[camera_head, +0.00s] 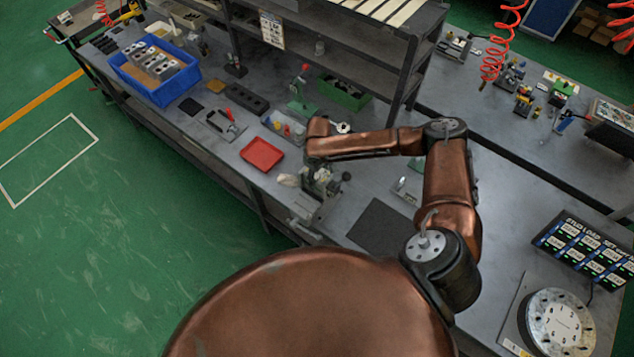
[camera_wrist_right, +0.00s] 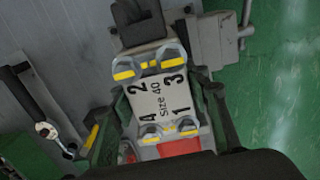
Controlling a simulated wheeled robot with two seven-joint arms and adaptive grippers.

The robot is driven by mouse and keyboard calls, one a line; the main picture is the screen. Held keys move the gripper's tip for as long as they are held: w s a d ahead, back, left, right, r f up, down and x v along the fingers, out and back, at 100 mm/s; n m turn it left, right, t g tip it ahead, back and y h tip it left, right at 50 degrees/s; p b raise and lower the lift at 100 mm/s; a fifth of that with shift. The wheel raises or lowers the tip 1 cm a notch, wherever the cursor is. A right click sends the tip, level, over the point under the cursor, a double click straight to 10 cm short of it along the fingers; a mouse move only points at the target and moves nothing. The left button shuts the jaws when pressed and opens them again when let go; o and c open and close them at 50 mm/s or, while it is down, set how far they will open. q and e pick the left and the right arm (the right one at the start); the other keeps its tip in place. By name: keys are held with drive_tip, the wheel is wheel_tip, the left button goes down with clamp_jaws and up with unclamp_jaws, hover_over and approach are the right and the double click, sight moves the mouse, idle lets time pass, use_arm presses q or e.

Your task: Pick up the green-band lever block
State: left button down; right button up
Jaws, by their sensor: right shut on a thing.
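My right arm reaches in over the bench in the head view, and its gripper (camera_head: 320,178) is low over a fixture with a dark knob. In the right wrist view, my gripper (camera_wrist_right: 160,105) has dark and green parts on both sides of a light grey block (camera_wrist_right: 161,102). It is shut on this block, which is marked "Size 40" and 1 to 4, with yellow marks at its corners. No green band or lever can be made out on the block. The head view hides most of it behind my arm and hand. My left gripper is not in view.
A red tray (camera_head: 262,154) lies left of the gripper. A blue bin (camera_head: 160,98) with grey blocks stands at the far left. A green bin (camera_head: 343,101) and shelves (camera_head: 345,45) are behind. A dark mat (camera_head: 380,228) lies at right.

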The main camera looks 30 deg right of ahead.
clamp_jaws()
idle(0.3)
drive_tip(key=shift+w+r, duration=0.15)
